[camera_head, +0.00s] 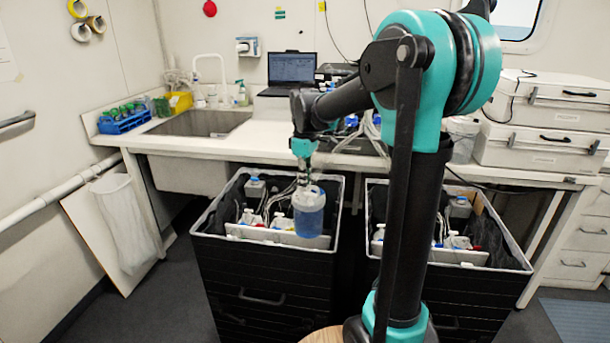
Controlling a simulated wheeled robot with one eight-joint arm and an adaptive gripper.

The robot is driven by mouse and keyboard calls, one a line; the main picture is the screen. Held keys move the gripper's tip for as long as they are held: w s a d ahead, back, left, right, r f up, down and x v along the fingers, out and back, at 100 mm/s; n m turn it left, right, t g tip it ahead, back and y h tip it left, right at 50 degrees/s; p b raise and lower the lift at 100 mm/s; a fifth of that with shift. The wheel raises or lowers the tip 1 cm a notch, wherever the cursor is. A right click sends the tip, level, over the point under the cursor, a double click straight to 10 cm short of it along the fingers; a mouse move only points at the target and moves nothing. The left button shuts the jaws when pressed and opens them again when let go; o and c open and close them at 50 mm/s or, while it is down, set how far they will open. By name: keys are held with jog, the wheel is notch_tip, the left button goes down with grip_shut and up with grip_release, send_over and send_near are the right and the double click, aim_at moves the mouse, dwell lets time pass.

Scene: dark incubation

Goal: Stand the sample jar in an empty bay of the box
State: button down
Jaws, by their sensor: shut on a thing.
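The sample jar (308,214) is a clear round jar with blue contents and a pale rim. My gripper (305,180) is shut on it at its top and holds it upright. In the picture the jar is in front of the left black box (262,297), over its near right part. I cannot tell its exact height above the box. The left box holds bottles with blue caps, tubes and a pale divider (262,235). A second black box (509,287) stands to the right, partly hidden by my arm. The jar hides part of the left box's inside.
A white counter with a sink (205,123), a blue rack (123,122) and a laptop (292,68) runs behind the boxes. White cases (545,128) are stacked at the right. Dark floor (160,303) is clear at the left.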

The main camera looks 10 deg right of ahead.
notch_tip(320, 180, down, 25)
jog(key=shift+r, duration=0.2)
dwell(1.5)
jog(key=shift+s+f, duration=0.1)
jog(key=shift+f, duration=2.1)
dwell(0.7)
jog(key=c, duration=1.6)
grip_release()
jog(key=shift+o, duration=0.2)
jog(key=shift+r, duration=4.5)
